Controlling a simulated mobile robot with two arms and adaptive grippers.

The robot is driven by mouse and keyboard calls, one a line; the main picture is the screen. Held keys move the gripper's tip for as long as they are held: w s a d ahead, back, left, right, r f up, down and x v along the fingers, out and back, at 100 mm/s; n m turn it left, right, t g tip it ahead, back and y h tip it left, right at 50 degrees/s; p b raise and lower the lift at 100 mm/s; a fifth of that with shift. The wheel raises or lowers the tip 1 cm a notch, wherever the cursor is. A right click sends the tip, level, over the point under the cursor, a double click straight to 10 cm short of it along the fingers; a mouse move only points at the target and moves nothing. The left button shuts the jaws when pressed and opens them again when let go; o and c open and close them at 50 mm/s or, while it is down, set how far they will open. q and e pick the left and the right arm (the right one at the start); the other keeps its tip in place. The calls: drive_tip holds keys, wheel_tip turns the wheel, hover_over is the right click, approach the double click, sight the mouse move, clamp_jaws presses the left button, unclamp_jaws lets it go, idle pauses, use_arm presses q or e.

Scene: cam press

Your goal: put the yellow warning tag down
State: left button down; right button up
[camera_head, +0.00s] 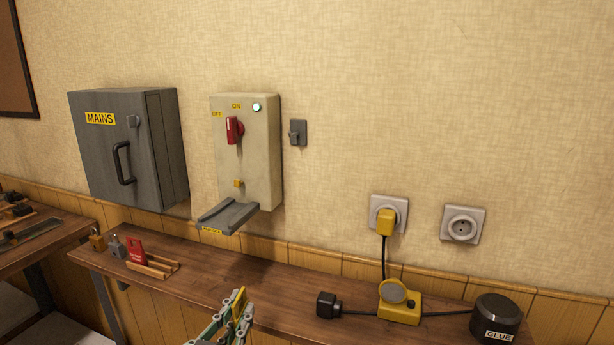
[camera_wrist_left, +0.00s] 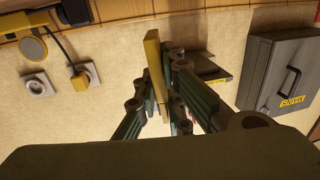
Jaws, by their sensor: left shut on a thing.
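My left gripper (camera_head: 228,324) comes in at the bottom edge of the head view, in front of the wooden shelf (camera_head: 270,285). It is shut on the yellow warning tag (camera_head: 239,304), which stands up between the fingers. In the left wrist view the tag (camera_wrist_left: 154,62) shows nearly edge-on as a long yellow strip between the green-padded fingers (camera_wrist_left: 155,100). Its printed face cannot be read. My right gripper is not in view.
A wooden rack (camera_head: 160,266) holds a red tag (camera_head: 136,251), beside two padlocks (camera_head: 118,247) at the shelf's left. A switch box (camera_head: 258,150) with a grey tray (camera_head: 229,216) hangs above. A black plug (camera_head: 328,305), yellow device (camera_head: 400,308) and glue pot (camera_head: 496,316) occupy the right.

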use_arm(q)
drive_tip(key=s+a+f+n+y, duration=0.1)
drive_tip(key=s+a+f, duration=0.2)
drive_tip(key=s, duration=0.4)
drive_tip(key=s+a+f+n+y, duration=0.1)
drive_tip(key=s+a+f, duration=0.3)
drive_tip(key=s, duration=0.4)
drive_tip(key=shift+s+f+y+p, duration=0.3)
drive_tip(key=shift+f+y+p, duration=0.1)
drive_tip(key=shift+f+y, duration=0.25)
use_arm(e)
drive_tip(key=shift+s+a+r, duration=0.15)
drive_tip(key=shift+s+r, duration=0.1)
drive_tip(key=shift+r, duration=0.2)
use_arm(q)
drive_tip(key=shift+a+r, duration=0.1)
drive_tip(key=shift+r, duration=0.05)
